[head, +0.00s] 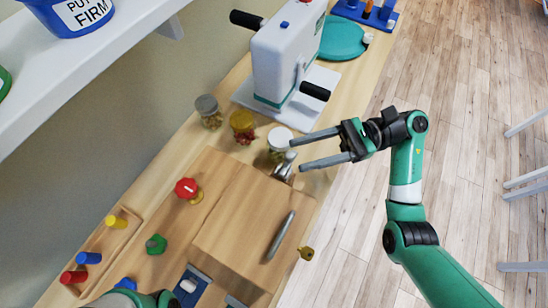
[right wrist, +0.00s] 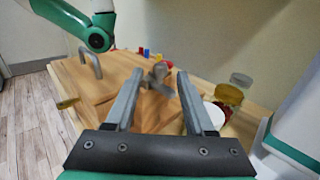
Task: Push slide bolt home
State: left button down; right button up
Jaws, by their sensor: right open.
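A grey metal fitting, which looks like the slide bolt (head: 284,170), sits at the upper right corner of the wooden box (head: 235,215). In the right wrist view the bolt (right wrist: 159,72) shows between and beyond my fingertips. I cannot tell how far its rod is slid. My right gripper (head: 296,154) is open and empty, its fingers pointing left, beside and partly over the bolt. In the right wrist view the gripper (right wrist: 160,78) has a wide gap between its fingers. I cannot tell whether a finger touches the bolt. My left gripper is out of view.
A glass jar with a white lid (head: 280,139) stands close to the upper finger. A white machine (head: 285,55) with black handles stands behind. A metal bar handle (head: 280,235) lies on the box and a brass key-like piece (head: 306,253) is at its edge. Open floor lies right.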

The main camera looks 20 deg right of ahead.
jog(key=a, duration=0.4)
jog(key=w+a, duration=0.1)
jog(key=a, duration=0.2)
jog(key=shift+b, duration=0.35)
grip_shut()
dwell(0.9)
